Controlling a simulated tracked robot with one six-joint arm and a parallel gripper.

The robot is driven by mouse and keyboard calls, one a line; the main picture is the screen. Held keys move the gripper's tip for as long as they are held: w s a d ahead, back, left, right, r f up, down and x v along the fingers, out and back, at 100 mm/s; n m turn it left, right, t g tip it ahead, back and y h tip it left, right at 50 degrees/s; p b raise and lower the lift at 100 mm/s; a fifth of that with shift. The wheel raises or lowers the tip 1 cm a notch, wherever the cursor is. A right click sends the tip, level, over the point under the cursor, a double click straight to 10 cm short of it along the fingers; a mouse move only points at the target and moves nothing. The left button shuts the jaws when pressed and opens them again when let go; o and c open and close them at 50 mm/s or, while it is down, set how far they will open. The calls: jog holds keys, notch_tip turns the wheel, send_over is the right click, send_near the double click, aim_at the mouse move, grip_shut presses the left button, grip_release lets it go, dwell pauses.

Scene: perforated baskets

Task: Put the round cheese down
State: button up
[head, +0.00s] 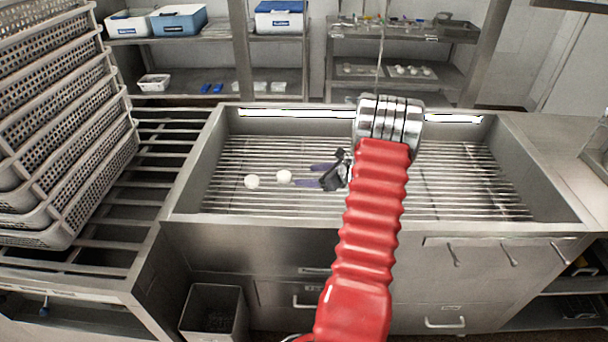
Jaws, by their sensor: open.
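Two small round white cheeses lie close together on the metal bars of the sink-like trough, left of its middle. One cheese (284,176) is nearer my gripper and the other cheese (252,181) is farther left. My gripper (304,175) points left, with its purple-tipped fingers spread apart. The nearer cheese is just beyond the fingertips, with a small gap in the picture, and nothing shows between the fingers. My red arm crosses the right half of the view and hides part of the trough.
The barred trough (190,190) has raised metal walls and much free room. Stacked perforated baskets (75,190) stand on a slatted rack at the left. A bin (213,312) stands below. Back shelves hold boxes and several small white round items (413,71).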

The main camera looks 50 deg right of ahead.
jog(key=shift+s+r, duration=0.15)
jog(key=shift+s, duration=0.15)
dwell(0.5)
jog(key=w+a+r+n+g+y, duration=0.2)
jog(key=a+r+n, duration=0.45)
jog(key=a, duration=0.55)
jog(key=w+a+r+n+g+y, duration=0.25)
jog(key=a+r+n, duration=0.25)
jog(key=a+r, duration=0.5)
jog(key=s+a+r+n+g, duration=0.1)
jog(key=s+a+n, duration=0.15)
jog(key=a, duration=0.35)
jog(key=s+a+r+n, duration=0.1)
jog(key=a+r+n, duration=0.15)
jog(key=a, duration=0.25)
jog(key=s+a+r+n+g, duration=0.1)
jog(key=a+n, duration=0.2)
jog(key=a, duration=0.3)
jog(key=s+a+r+n+h, duration=0.2)
jog(key=s+a+n, duration=0.3)
jog(key=s+n, duration=0.2)
jog(key=s+a+r+n+h, duration=0.3)
jog(key=s+a+n, duration=0.3)
jog(key=s, duration=0.5)
jog(key=shift+s+a+n, duration=0.2)
jog(key=shift+s+n, duration=0.1)
jog(key=shift+n, duration=0.95)
